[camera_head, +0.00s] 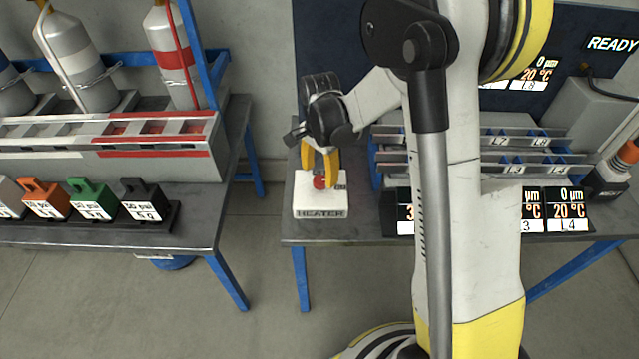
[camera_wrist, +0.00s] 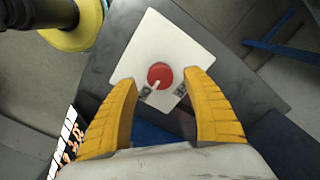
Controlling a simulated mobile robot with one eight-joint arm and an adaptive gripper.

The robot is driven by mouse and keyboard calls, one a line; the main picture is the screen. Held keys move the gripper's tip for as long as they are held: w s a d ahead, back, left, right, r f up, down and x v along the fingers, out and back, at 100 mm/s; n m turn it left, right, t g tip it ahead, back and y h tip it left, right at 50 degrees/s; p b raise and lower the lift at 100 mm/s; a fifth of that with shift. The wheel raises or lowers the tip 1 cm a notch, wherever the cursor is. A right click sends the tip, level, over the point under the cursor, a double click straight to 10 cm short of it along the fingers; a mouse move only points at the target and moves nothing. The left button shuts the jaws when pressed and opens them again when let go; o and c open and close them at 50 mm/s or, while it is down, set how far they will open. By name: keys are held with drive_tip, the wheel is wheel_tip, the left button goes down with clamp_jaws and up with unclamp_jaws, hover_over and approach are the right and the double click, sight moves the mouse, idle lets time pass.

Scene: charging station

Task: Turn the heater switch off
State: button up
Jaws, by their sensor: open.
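The heater switch box (camera_head: 320,203) is white with a "HEATER" label on its front. It stands near the left end of the right table, and its red round knob (camera_head: 319,183) shows between my fingers. In the wrist view the box (camera_wrist: 178,45) lies ahead of my fingertips. The red knob (camera_wrist: 160,75) there has a white pointer mark aimed down and slightly left, towards one of two small dark labels. My gripper (camera_head: 319,178) is open with its yellow fingers pointing down over the box. In the wrist view the fingertips (camera_wrist: 163,80) are on either side of the knob; I cannot tell if they touch it.
The right table (camera_head: 300,236) carries racks (camera_head: 530,143), display panels (camera_head: 568,210) and a grey device at the right. A left bench (camera_head: 190,235) holds orange, green and black weights (camera_head: 92,200) and gas cylinders (camera_head: 75,50). Open floor lies between the tables.

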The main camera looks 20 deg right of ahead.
sight(320, 180)
wheel_tip(320, 180, down, 3)
drive_tip(key=shift+f+b, duration=0.15)
drive_tip(key=shift+b, duration=0.25)
drive_tip(key=shift+c, duration=0.4)
drive_tip(key=c, duration=1.1)
